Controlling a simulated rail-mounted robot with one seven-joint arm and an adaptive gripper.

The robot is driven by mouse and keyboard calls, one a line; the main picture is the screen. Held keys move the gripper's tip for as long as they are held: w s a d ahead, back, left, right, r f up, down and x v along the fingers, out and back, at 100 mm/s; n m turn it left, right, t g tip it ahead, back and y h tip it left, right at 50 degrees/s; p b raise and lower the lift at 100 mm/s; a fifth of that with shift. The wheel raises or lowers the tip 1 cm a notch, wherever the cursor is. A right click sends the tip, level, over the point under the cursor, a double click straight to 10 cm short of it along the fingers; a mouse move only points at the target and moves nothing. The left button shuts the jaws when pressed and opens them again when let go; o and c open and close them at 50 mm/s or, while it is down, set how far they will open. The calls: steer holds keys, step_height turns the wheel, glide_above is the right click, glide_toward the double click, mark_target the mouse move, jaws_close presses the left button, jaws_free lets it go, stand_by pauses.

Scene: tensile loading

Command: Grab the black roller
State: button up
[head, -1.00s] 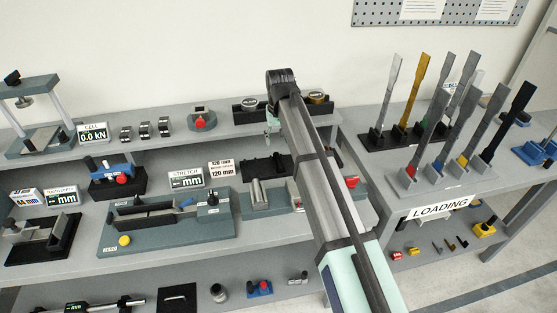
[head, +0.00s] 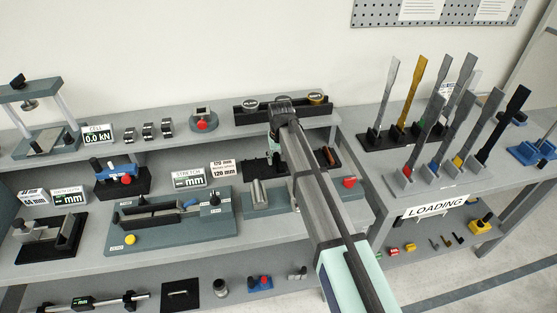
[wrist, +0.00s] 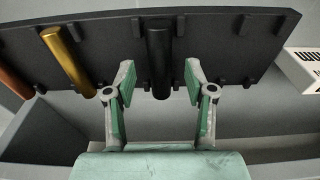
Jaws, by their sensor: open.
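In the wrist view the black roller (wrist: 159,62) lies in a dark rack (wrist: 205,50), held between small pegs. My gripper (wrist: 159,78) is open, with one green-padded finger on each side of the roller's near end. A gap shows between each finger and the roller, and the jaws hold nothing. In the head view my gripper (head: 272,156) is low over the middle shelf, partly hidden by my arm. The black roller cannot be made out there.
A gold roller (wrist: 68,62) and a copper roller (wrist: 14,82) lie in the same rack, to the left. A white label block (wrist: 304,68) stands at the right. In the head view, a grey block fixture (head: 258,195) and a 120 mm sign (head: 224,170) are near my gripper.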

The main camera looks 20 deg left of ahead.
steer(key=shift+f, duration=0.5)
jaws_close()
steer(key=shift+w+r, duration=0.1)
steer(key=shift+r, duration=0.1)
